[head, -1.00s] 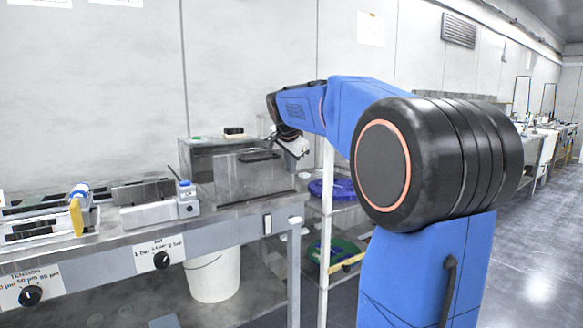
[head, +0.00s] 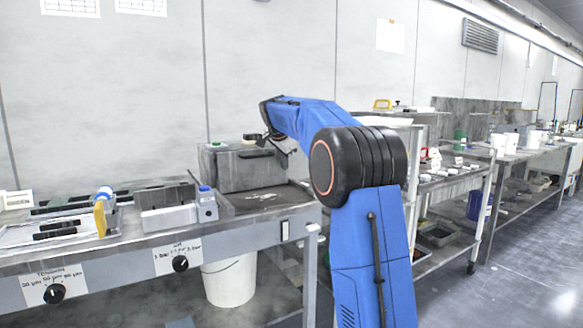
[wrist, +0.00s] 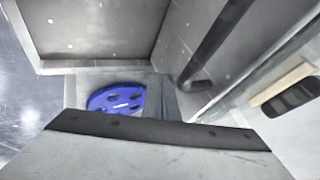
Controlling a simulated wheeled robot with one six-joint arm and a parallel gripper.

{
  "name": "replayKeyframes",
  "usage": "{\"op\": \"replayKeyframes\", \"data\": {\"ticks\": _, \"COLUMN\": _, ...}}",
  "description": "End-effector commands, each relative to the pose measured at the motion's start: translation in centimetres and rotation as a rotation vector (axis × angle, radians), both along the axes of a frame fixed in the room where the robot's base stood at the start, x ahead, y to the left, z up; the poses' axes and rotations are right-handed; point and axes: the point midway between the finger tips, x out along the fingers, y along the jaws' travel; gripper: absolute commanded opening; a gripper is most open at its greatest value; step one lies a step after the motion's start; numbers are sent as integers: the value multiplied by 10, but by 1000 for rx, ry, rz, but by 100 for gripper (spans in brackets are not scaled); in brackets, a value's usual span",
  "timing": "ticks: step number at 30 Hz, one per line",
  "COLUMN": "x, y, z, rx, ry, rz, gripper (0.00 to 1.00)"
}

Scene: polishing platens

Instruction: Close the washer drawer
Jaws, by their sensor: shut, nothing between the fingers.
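The washer (head: 225,168) is a grey metal box at the back of the bench. Its drawer front (head: 235,176) has a dark bar handle (head: 257,154) near the top and looks flush with the box, with no gap visible. My gripper (head: 283,150) is at the upper right of the drawer front, small and partly hidden by my arm; it is shut and empty. In the wrist view, the shut fingers (wrist: 163,95) are beside the drawer front, and the handle (wrist: 212,45) runs along it. I cannot tell whether the fingers touch the front.
A grey box (head: 168,217) and a blue-capped bottle (head: 207,204) stand to the left. A white bucket (head: 230,280) is below the bench. A blue disc (wrist: 115,98) lies lower down. Floor at the right is free.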

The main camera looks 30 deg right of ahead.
Motion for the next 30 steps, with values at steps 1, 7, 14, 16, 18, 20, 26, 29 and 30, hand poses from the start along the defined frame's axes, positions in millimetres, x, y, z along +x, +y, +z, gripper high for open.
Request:
{"op": "replayKeyframes", "data": {"ticks": 1, "x": 8, "y": 0, "z": 0, "rx": 0, "ry": -1, "rz": 1, "gripper": 0}}
{"op": "replayKeyframes", "data": {"ticks": 7, "x": 25, "y": 0, "z": 0, "rx": 0, "ry": -2, "rz": 1, "gripper": 0}}
{"op": "replayKeyframes", "data": {"ticks": 14, "x": 32, "y": 0, "z": 0, "rx": 0, "ry": -3, "rz": 1, "gripper": 0}}
{"op": "replayKeyframes", "data": {"ticks": 16, "x": 32, "y": 0, "z": 0, "rx": -1, "ry": -4, "rz": 1, "gripper": 0}}
{"op": "replayKeyframes", "data": {"ticks": 18, "x": 32, "y": 0, "z": 1, "rx": -1, "ry": -6, "rz": 2, "gripper": 0}}
{"op": "replayKeyframes", "data": {"ticks": 20, "x": 33, "y": 0, "z": 1, "rx": -1, "ry": -7, "rz": 3, "gripper": 0}}
{"op": "replayKeyframes", "data": {"ticks": 26, "x": 32, "y": 0, "z": 1, "rx": -1, "ry": -7, "rz": 3, "gripper": 0}}
{"op": "replayKeyframes", "data": {"ticks": 29, "x": 29, "y": -3, "z": 2, "rx": -1, "ry": -7, "rz": 3, "gripper": 0}}
{"op": "replayKeyframes", "data": {"ticks": 30, "x": 27, "y": -5, "z": 2, "rx": -1, "ry": -6, "rz": 2, "gripper": 0}}
